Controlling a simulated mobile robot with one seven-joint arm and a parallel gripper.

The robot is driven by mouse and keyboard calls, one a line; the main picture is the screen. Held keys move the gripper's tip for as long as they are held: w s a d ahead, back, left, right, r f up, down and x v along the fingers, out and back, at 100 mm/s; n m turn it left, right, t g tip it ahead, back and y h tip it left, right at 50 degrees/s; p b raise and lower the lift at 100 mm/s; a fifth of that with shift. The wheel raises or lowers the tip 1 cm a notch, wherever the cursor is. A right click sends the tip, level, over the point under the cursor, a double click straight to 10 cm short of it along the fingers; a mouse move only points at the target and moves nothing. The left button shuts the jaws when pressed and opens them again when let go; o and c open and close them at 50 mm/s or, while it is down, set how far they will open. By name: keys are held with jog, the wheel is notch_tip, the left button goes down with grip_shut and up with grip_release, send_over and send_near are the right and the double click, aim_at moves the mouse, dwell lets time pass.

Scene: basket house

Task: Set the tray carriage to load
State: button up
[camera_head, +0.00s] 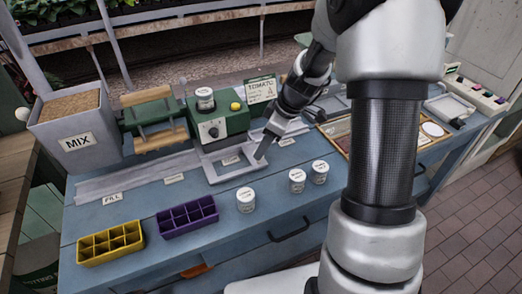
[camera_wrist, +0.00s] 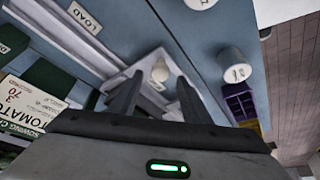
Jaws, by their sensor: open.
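The tray carriage (camera_head: 211,175) is a light grey open frame on a pale rail along the blue bench, in front of the green seeder machine. Its corner with a pale round knob (camera_wrist: 160,70) shows in the wrist view. My gripper (camera_head: 262,157) is at the carriage's right end, pointing down, and also shows in the wrist view (camera_wrist: 158,94). Its fingers are apart, with the knob between and beyond their tips; I cannot tell whether they touch it. A LOAD label (camera_wrist: 85,17) lies beside the rail. A FILL label (camera_head: 112,198) is at the rail's left end.
A MIX bin (camera_head: 77,142) and the green machine (camera_head: 222,125) stand behind the rail. White jars (camera_head: 246,201), a purple cell tray (camera_head: 187,217) and a yellow cell tray (camera_head: 110,243) stand along the front. A wooden-framed board (camera_head: 341,130) lies right, partly behind my arm.

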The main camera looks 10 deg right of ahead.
jog(key=shift+x, duration=1.35)
grip_shut()
jog(key=shift+d, duration=0.15)
jog(key=w+d+b, duration=0.1)
jog(key=d, duration=0.6)
jog(key=w+d+b, duration=0.1)
jog(key=d+b, duration=0.1)
jog(key=d, duration=0.4)
jog(key=w+d+b, duration=0.1)
jog(key=w+d, duration=0.1)
jog(key=d, duration=0.5)
jog(key=shift+d, duration=0.35)
jog(key=shift+w+d, duration=0.1)
grip_release()
jog(key=shift+d, duration=0.1)
